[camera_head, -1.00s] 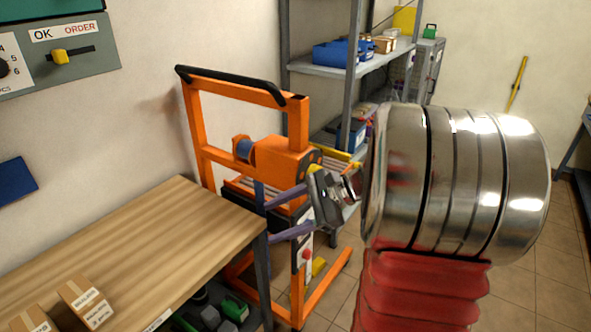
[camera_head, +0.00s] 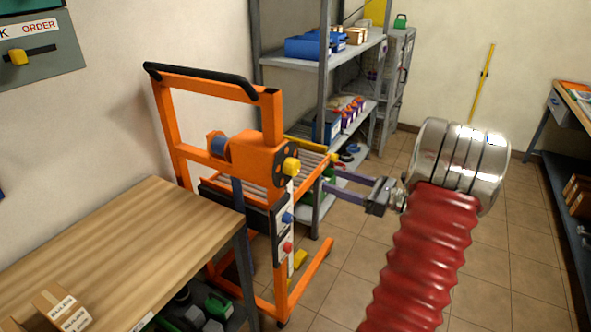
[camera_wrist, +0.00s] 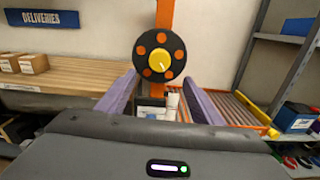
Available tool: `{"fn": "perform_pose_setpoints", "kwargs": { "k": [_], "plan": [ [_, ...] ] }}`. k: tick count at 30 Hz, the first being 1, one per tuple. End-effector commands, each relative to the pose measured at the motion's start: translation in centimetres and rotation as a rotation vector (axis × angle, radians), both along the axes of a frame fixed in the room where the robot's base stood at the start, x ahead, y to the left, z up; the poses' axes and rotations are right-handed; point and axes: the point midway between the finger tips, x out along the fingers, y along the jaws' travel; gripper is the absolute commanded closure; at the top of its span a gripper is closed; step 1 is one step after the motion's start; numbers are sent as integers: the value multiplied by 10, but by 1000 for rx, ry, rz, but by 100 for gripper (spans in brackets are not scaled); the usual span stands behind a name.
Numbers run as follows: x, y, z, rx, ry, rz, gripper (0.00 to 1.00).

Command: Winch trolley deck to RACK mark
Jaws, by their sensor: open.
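The orange winch trolley (camera_head: 270,150) stands beyond the bench end. Its winch housing carries a black handwheel (camera_head: 285,163) with orange dots and a yellow centre knob (camera_head: 292,166). The roller deck (camera_head: 212,193) sits in the frame, below the winch. In the wrist view the handwheel (camera_wrist: 160,40) shows ahead, slightly above and between my purple fingers (camera_wrist: 159,82).
A wooden bench (camera_head: 130,250) with small boxes (camera_head: 62,307) is at left. A grey shelf rack (camera_head: 324,100) stands behind the trolley, with blue bins (camera_head: 308,46). Another bench (camera_head: 572,100) is at far right. Tiled floor (camera_head: 490,265) lies open at right.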

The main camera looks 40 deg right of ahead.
Motion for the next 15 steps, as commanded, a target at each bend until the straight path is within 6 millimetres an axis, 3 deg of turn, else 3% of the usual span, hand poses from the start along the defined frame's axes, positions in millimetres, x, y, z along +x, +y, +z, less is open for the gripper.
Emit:
{"fn": "perform_pose_setpoints", "kwargs": {
  "k": [8,15],
  "plan": [
    [8,3,0,-1,0,3,40],
    [35,14,0,-1,0,5,40]
  ]
}}
